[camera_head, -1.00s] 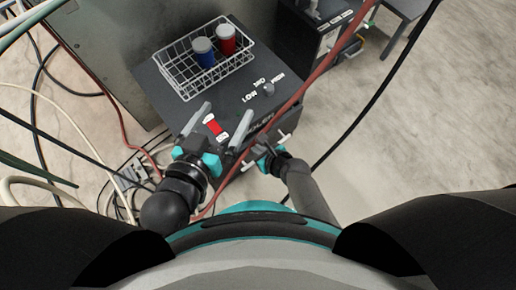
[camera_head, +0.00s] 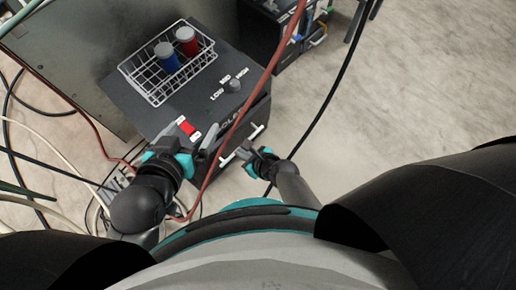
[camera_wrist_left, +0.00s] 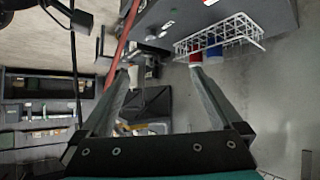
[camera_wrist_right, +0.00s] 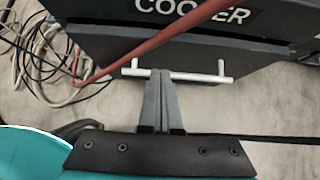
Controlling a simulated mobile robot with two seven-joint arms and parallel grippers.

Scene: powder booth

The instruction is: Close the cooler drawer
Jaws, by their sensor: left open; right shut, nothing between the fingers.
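The cooler (camera_head: 205,95) is a dark box with a LOW-MID-HIGH knob (camera_head: 235,86) and a red switch (camera_head: 187,127) on top. Its drawer (camera_wrist_right: 110,52) is the dark front panel below the COOLER label, with a pale bar handle (camera_wrist_right: 205,77); the handle also shows in the head view (camera_head: 251,135). How far the drawer stands out is unclear. My right gripper (camera_head: 255,152) is shut and empty, its fingertips at the handle bar in the right wrist view (camera_wrist_right: 160,72); contact is unclear. My left gripper (camera_head: 197,130) is open and empty above the cooler's near left corner.
A wire basket (camera_head: 150,85) with a blue canister (camera_head: 166,57) and a red canister (camera_head: 187,41) sits on the cooler. A red hose (camera_head: 262,80) crosses before the cooler's front. Cables lie on the floor at left. Floor at right is mostly clear.

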